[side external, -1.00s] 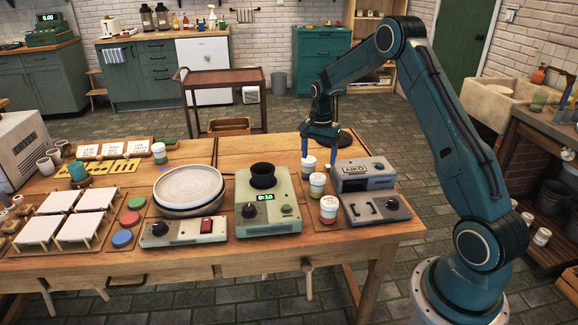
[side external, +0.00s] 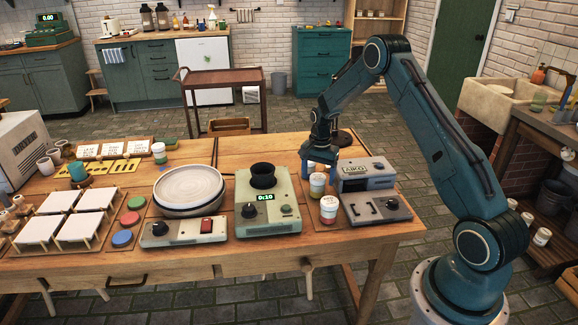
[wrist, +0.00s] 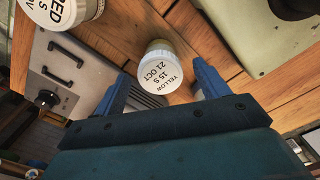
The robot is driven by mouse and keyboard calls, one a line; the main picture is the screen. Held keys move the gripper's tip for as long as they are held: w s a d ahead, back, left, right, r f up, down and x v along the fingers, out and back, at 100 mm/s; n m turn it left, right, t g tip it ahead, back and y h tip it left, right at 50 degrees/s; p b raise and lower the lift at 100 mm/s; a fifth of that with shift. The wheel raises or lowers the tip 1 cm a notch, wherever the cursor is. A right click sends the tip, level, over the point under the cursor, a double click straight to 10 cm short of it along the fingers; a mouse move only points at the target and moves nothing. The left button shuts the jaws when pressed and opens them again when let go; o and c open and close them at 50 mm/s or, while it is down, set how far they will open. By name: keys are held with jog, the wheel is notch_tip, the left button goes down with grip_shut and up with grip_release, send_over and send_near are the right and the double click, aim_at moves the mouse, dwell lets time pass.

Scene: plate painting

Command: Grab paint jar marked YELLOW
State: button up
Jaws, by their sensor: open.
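The paint jar marked YELLOW (wrist: 160,65) shows in the wrist view with its white lid and black lettering. It lies in the gap between the two fingers of my gripper (wrist: 162,80), which is open and empty. In the side view my gripper (side external: 319,163) is low over the rear end of a row of jars and partly hides the rear jar. I cannot tell from the side view which jar is marked YELLOW.
A jar marked RED (wrist: 65,10) is close by in the wrist view.

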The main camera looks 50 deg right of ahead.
aim_at(318, 177)
jog(key=shift+f, duration=0.7)
jog(key=c, duration=1.1)
jog(key=shift+r, duration=0.25)
notch_tip(318, 177, up, 20)
jog(key=shift+f, duration=0.15)
